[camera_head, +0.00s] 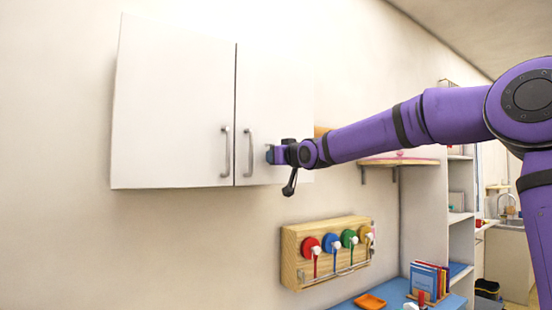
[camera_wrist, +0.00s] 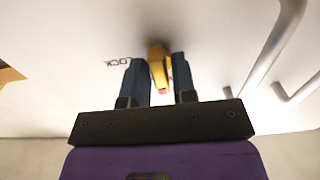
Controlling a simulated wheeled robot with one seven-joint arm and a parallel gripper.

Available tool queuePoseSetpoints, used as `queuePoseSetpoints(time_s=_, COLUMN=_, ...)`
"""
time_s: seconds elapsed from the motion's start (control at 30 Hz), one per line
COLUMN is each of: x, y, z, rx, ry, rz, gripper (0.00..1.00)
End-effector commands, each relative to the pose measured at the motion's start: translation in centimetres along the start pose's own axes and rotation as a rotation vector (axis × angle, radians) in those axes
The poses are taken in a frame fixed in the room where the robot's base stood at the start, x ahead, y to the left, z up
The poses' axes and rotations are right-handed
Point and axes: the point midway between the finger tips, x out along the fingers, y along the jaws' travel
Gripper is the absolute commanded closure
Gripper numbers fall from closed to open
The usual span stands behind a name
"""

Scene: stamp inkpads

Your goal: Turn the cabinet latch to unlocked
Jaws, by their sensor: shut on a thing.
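The white wall cabinet (camera_head: 175,105) has two doors, each with a grey bar handle near the middle seam. My gripper (camera_head: 270,154) is at the right door, to the right of its handle (camera_head: 248,153). In the wrist view, my gripper (camera_wrist: 161,78) has its two dark blue fingers on either side of a yellow latch (camera_wrist: 157,62) and is shut on it. The latch has a small red mark at its near end. Lettering that seems to read "LOCK", seen upside down, is on the door beside it. In the head view my gripper hides the latch.
Below the cabinet, a wooden wall rack (camera_head: 330,252) holds several coloured round items. An orange tray (camera_head: 370,301) and several books (camera_head: 428,279) rest on a blue surface. A shelf (camera_head: 400,162) is to the right, behind my arm. Bare wall lies left of the rack.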

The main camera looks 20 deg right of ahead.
Motion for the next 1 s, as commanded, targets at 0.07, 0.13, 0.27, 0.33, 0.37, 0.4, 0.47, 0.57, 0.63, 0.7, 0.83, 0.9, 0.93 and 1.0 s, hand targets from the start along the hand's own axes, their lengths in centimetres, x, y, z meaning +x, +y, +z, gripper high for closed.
queuePoseSetpoints(time_s=0.07, x=0.0, y=0.0, z=0.1, rx=0.000, ry=-0.001, rz=0.000, gripper=0.98)
queuePoseSetpoints(time_s=0.13, x=0.0, y=0.0, z=0.1, rx=0.000, ry=-0.001, rz=0.000, gripper=0.98)
queuePoseSetpoints(time_s=0.27, x=0.0, y=0.0, z=0.0, rx=0.001, ry=-0.001, rz=0.000, gripper=0.60)
queuePoseSetpoints(time_s=0.33, x=0.0, y=0.0, z=0.0, rx=0.001, ry=-0.001, rz=0.000, gripper=0.60)
queuePoseSetpoints(time_s=0.37, x=0.0, y=0.0, z=0.0, rx=0.001, ry=-0.001, rz=0.000, gripper=0.60)
queuePoseSetpoints(time_s=0.4, x=0.0, y=0.0, z=0.0, rx=0.001, ry=-0.001, rz=0.000, gripper=0.60)
queuePoseSetpoints(time_s=0.47, x=0.0, y=0.0, z=0.0, rx=0.001, ry=-0.001, rz=0.000, gripper=0.60)
queuePoseSetpoints(time_s=0.57, x=0.0, y=0.0, z=0.0, rx=0.001, ry=0.000, rz=0.000, gripper=0.60)
queuePoseSetpoints(time_s=0.63, x=-0.2, y=0.1, z=0.0, rx=0.001, ry=0.000, rz=0.001, gripper=0.60)
queuePoseSetpoints(time_s=0.7, x=-0.4, y=0.1, z=0.0, rx=0.002, ry=0.000, rz=0.002, gripper=0.60)
queuePoseSetpoints(time_s=0.83, x=-1.1, y=0.2, z=0.0, rx=0.003, ry=0.000, rz=0.003, gripper=0.60)
queuePoseSetpoints(time_s=0.9, x=-1.5, y=0.3, z=0.0, rx=0.002, ry=0.001, rz=0.004, gripper=0.60)
queuePoseSetpoints(time_s=0.93, x=-1.7, y=0.2, z=-0.1, rx=0.002, ry=0.001, rz=0.003, gripper=0.60)
queuePoseSetpoints(time_s=1.0, x=-2.1, y=0.2, z=0.0, rx=0.001, ry=0.000, rz=0.003, gripper=0.60)
